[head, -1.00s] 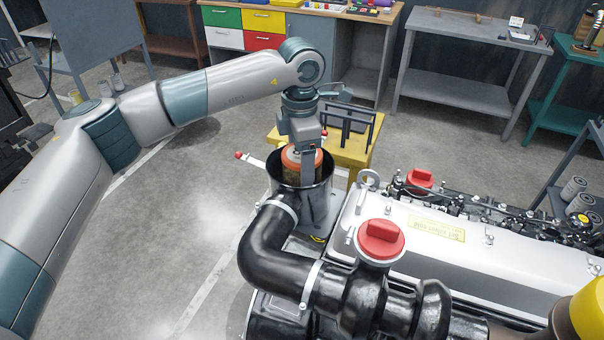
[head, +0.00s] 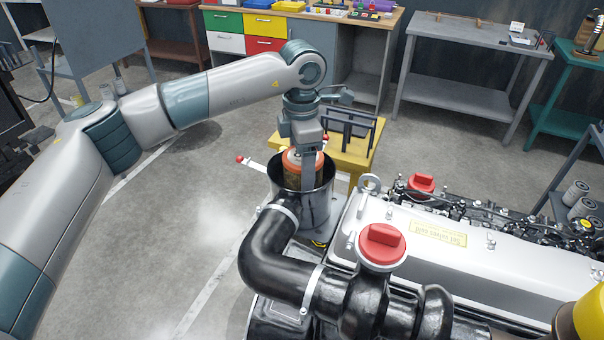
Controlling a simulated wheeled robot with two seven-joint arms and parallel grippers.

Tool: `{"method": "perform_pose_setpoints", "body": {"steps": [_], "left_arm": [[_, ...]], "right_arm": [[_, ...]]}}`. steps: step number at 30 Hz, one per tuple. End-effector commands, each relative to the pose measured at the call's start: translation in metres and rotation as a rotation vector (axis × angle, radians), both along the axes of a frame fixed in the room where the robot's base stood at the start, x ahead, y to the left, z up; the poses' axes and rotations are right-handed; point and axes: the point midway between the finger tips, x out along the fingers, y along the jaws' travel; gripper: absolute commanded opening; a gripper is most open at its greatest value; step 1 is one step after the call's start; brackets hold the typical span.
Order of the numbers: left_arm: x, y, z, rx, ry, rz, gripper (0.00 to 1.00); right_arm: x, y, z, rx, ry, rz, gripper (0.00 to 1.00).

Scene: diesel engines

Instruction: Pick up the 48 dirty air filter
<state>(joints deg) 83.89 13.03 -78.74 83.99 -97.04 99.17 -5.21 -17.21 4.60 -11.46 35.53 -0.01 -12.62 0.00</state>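The dirty air filter (head: 291,174), with an orange top and a brownish body, stands inside the open black cylindrical housing (head: 307,209) beside the engine. Its top shows at the housing's mouth and its lower part is hidden by the wall. My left gripper (head: 307,167) points straight down over the housing. One finger shows in front of the filter, reaching down inside the rim. The other finger is hidden, so I cannot tell whether the gripper is closed on the filter. My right gripper is not in view.
A black intake pipe (head: 262,258) curves from the housing to the engine (head: 440,245), which has red caps (head: 381,244). A yellow table (head: 352,160) with a dark rack stands behind the housing. Grey floor is free to the left. A grey workbench (head: 460,65) stands at the back.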

Motion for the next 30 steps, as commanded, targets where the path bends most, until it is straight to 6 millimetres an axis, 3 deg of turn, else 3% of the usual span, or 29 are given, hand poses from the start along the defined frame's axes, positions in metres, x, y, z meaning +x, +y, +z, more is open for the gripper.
{"method": "perform_pose_setpoints", "body": {"steps": [8, 21, 26, 30], "left_arm": [[0.001, 0.0, 0.031, -0.002, -0.005, 0.001, 0.36], [0.0, -0.001, 0.127, -0.002, -0.005, 0.001, 0.36], [0.0, -0.001, 0.155, -0.002, -0.004, 0.0, 0.36], [0.0, -0.001, 0.17, -0.001, -0.002, 0.0, 0.36]], "right_arm": [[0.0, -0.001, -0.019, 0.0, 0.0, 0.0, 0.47], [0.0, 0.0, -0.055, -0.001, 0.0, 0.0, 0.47], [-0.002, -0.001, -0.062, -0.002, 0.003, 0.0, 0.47], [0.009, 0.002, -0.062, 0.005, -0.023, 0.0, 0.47]]}}
